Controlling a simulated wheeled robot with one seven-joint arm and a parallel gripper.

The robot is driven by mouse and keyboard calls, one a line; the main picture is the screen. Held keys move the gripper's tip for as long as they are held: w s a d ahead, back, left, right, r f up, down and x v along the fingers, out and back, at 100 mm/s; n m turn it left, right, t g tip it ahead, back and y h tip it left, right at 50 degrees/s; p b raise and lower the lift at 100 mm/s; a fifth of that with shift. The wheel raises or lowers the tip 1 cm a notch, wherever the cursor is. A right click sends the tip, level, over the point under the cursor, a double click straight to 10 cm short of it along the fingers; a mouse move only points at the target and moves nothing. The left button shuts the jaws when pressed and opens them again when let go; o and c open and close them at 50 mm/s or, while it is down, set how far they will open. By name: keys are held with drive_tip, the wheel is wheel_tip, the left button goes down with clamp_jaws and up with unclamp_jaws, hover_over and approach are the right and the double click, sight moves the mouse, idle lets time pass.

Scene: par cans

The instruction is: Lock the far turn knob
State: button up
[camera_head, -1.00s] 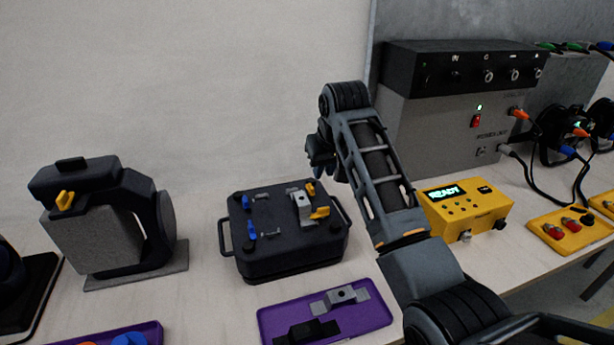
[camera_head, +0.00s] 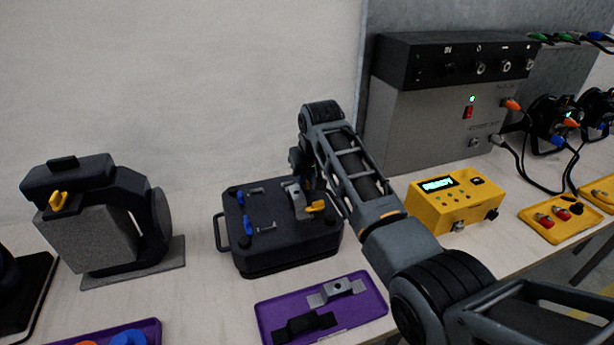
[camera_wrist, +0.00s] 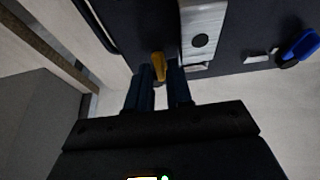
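A dark case (camera_head: 262,252) on the bench carries a silver plate (camera_head: 297,207) with a yellow turn knob at each end. The near yellow knob (camera_head: 316,207) is in plain view. The far knob is hidden by my gripper (camera_head: 303,177) in the head view. In the wrist view the far knob (camera_wrist: 158,66) shows as a yellow bar beside the end of the silver plate (camera_wrist: 203,30). The two dark blue fingers of my gripper (camera_wrist: 160,76) stand on either side of it, very near it. I cannot tell whether they press on it.
Blue knobs (camera_head: 248,225) and small metal clips sit on the case's left part. A purple tray (camera_head: 375,307) with parts lies in front. A yellow READY box (camera_head: 430,212) stands right, a dark clamp-like device (camera_head: 150,215) left. The wall is close behind.

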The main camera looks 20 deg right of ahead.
clamp_jaws()
drive_tip(key=shift+n, duration=0.4)
drive_tip(key=n, duration=0.1)
drive_tip(key=n+y, duration=0.1)
drive_tip(key=shift+d+n+p, duration=0.2)
drive_tip(key=shift+n+p, duration=0.1)
drive_tip(key=n+y+b, duration=0.1)
drive_tip(key=n, duration=0.1)
drive_tip(key=n+y, duration=0.1)
drive_tip(key=n, duration=0.1)
drive_tip(key=shift+w+d+f+n+g+b, duration=0.1)
drive_tip(key=shift+w+d+n+g+b, duration=0.1)
drive_tip(key=shift+n+g+b, duration=0.15)
drive_tip(key=n+g+b, duration=0.1)
drive_tip(key=n+b, duration=0.1)
drive_tip(key=n+g+y+b, duration=0.1)
drive_tip(key=n+b, duration=0.2)
drive_tip(key=shift+w+d+f+n, duration=0.1)
drive_tip(key=shift+w+f+n, duration=0.05)
drive_tip(key=shift+n, duration=0.1)
drive_tip(key=n+g+b, duration=0.1)
drive_tip(key=n+b, duration=0.1)
drive_tip(key=b, duration=0.1)
drive_tip(key=n+b, duration=0.2)
drive_tip(key=b, duration=0.1)
drive_tip(key=shift+w+g, duration=0.15)
drive_tip(key=shift+g, duration=0.2)
drive_tip(key=shift+r+n, duration=0.25)
drive_tip(key=shift+n, duration=0.05)
